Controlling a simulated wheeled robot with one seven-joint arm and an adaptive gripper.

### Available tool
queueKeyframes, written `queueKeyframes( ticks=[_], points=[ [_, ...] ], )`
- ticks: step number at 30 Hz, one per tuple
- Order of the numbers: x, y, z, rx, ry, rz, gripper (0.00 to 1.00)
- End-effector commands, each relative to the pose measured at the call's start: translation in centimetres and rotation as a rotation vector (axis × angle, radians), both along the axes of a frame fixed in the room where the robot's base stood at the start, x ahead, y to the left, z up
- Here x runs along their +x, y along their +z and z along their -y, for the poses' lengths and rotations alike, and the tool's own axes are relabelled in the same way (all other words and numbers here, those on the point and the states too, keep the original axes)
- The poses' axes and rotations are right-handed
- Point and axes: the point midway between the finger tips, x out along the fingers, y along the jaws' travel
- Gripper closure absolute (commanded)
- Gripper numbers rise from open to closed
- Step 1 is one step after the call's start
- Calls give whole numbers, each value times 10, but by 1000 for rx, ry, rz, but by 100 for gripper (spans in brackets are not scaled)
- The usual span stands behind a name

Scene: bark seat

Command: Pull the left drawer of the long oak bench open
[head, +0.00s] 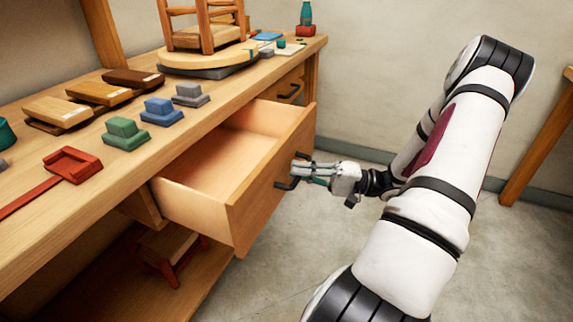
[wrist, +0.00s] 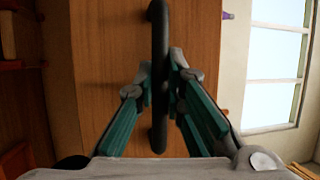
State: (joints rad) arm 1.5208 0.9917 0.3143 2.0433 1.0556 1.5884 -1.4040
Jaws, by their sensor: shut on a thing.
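The long oak bench (head: 235,118) runs along the wall at the left of the head view. Its nearer, left drawer (head: 254,198) stands pulled well out, and its inside looks empty. The drawer front fills much of the wrist view (wrist: 105,50). A black bar handle (wrist: 158,30) is on that front, and it also shows in the head view (head: 286,184). My gripper (wrist: 160,82) is shut on the handle, a finger on each side of it. In the head view my gripper (head: 302,171) is at the front of the drawer, and its fingers partly hide the handle.
A second drawer (head: 291,86) farther along the bench is closed. Coloured blocks, wooden boards and a small stool (head: 206,30) on a round board sit on the bench top. A red stool (head: 171,250) is on the lower shelf. The floor before the drawer is clear.

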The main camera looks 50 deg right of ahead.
Motion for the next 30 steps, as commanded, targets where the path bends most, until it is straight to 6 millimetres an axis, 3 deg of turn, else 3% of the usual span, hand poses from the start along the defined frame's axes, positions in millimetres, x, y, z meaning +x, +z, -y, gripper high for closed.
queueKeyframes(
  ticks=[3,10,25,26,28,30],
  points=[
    [-24,0,10,-2,-6,-2,100],
    [-53,-1,20,-3,-4,-3,100],
    [-62,-1,23,-4,-4,-2,100],
    [-62,-1,23,-4,-4,-2,87],
    [-61,-1,23,-4,-3,-2,72],
    [-61,-1,23,-2,-2,-2,69]
  ],
)
